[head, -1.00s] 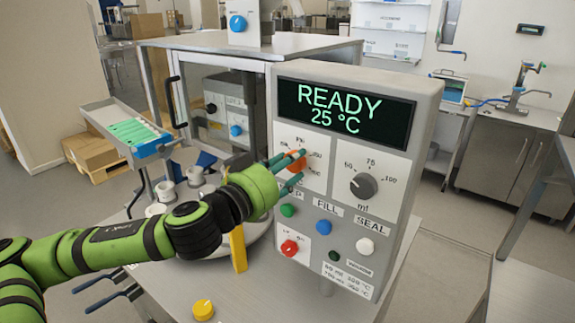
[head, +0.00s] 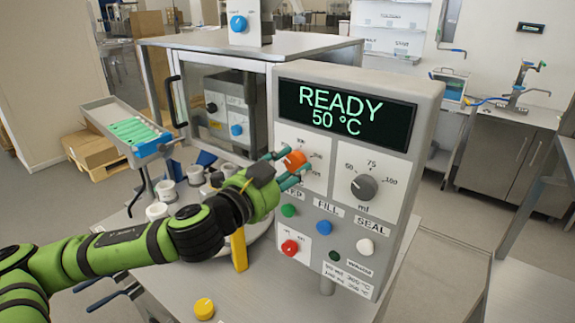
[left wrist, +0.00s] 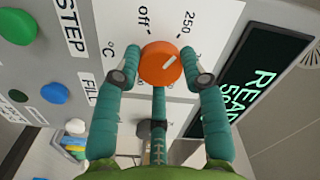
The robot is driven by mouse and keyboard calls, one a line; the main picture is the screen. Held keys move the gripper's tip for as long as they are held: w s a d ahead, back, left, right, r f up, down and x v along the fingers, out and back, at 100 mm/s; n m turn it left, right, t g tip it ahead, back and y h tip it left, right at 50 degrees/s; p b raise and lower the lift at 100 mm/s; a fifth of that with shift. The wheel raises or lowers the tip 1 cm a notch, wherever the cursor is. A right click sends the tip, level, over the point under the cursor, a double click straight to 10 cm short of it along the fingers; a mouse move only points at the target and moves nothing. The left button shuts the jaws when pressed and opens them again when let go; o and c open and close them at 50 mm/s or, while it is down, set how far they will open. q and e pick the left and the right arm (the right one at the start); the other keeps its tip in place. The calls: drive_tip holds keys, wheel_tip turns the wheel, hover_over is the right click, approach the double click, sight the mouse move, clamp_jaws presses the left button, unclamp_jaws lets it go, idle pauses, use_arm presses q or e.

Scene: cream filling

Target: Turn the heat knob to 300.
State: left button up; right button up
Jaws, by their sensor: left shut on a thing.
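The orange heat knob (head: 295,160) is on the upper left white plate of the machine's front panel. My left gripper (head: 287,168) is shut on the knob, with its teal fingers on either side of it. The display (head: 345,112) reads "READY 50 °C". Part of the knob's scale is hidden by the fingers. My right gripper is not in view.
A grey ml knob (head: 363,187) is just right of the heat knob. Green, blue (head: 324,227), white and red (head: 289,247) controls sit below. A yellow cap (head: 204,309) and several white cups (head: 157,211) are on the table at left.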

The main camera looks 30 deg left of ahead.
use_arm(q)
drive_tip(key=m, duration=0.2)
drive_tip(key=r+m, duration=0.1)
drive_tip(key=shift+m+p, duration=0.35)
drive_tip(key=shift+m, duration=0.05)
drive_tip(key=m+p, duration=0.1)
drive_tip(key=m, duration=0.2)
drive_tip(key=shift+f+m, duration=0.1)
drive_tip(key=shift+m, duration=0.3)
drive_tip(key=m+p, duration=0.1)
drive_tip(key=m, duration=0.3)
drive_tip(key=shift+d+f, duration=0.1)
drive_tip(key=shift+f, duration=0.1)
drive_tip(key=shift+f+m, duration=0.1)
drive_tip(key=shift+m, duration=0.6)
drive_tip(key=shift+f, duration=0.1)
drive_tip(key=shift+f, duration=0.1)
drive_tip(key=o, duration=1.2)
drive_tip(key=shift+d, duration=0.1)
drive_tip(key=shift+c, duration=0.2)
drive_tip(key=shift+w+d, duration=0.15)
